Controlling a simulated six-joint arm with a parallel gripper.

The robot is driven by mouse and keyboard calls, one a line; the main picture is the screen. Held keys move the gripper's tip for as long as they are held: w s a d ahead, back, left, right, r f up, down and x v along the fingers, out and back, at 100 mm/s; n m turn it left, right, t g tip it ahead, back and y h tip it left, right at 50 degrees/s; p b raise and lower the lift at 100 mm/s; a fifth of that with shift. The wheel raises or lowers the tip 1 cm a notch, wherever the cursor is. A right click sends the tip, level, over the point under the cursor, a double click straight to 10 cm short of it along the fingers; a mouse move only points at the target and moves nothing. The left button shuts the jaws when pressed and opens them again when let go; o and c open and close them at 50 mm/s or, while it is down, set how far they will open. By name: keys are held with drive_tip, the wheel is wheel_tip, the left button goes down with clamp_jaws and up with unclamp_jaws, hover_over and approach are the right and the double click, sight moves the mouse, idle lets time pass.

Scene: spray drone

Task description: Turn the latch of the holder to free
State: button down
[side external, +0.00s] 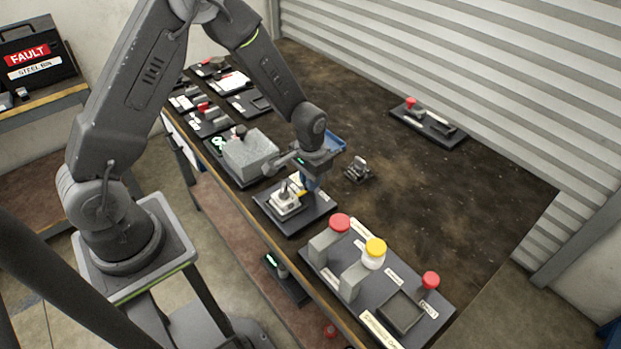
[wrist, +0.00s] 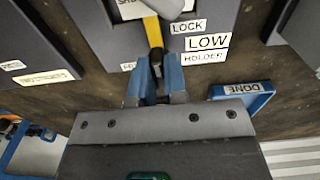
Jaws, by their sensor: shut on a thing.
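The holder (side external: 268,215) is a dark plate near the table's front edge, with a pale grey and white part on top. In the wrist view the holder (wrist: 95,30) carries labels reading LOCK, LOW and HOLDER. Its latch (wrist: 151,32) is a yellow bar with a dark end, lying just left of the LOCK label and pointing toward my gripper. My gripper (wrist: 156,72) has blue fingers, shut on the latch's dark end. In the side view my gripper (side external: 308,183) is low over the holder's right side and partly hides the latch. I cannot read a free label.
A blue tray marked DONE (wrist: 240,100) lies beside my gripper. A grey box (side external: 250,155) stands behind the holder. A small metal part (side external: 359,169) lies to the right. A plate with red and yellow knobs (side external: 425,312) is in front. The table's right middle is clear.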

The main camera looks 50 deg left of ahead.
drive_tip(key=n, duration=0.8)
drive_tip(key=shift+n, duration=0.3)
drive_tip(key=n, duration=0.4)
drive_tip(key=shift+n, duration=0.3)
drive_tip(key=n, duration=0.4)
drive_tip(key=shift+n, duration=0.3)
drive_tip(key=c, duration=1.2)
unclamp_jaws()
drive_tip(key=shift+o, duration=0.2)
drive_tip(key=shift+r, duration=0.1)
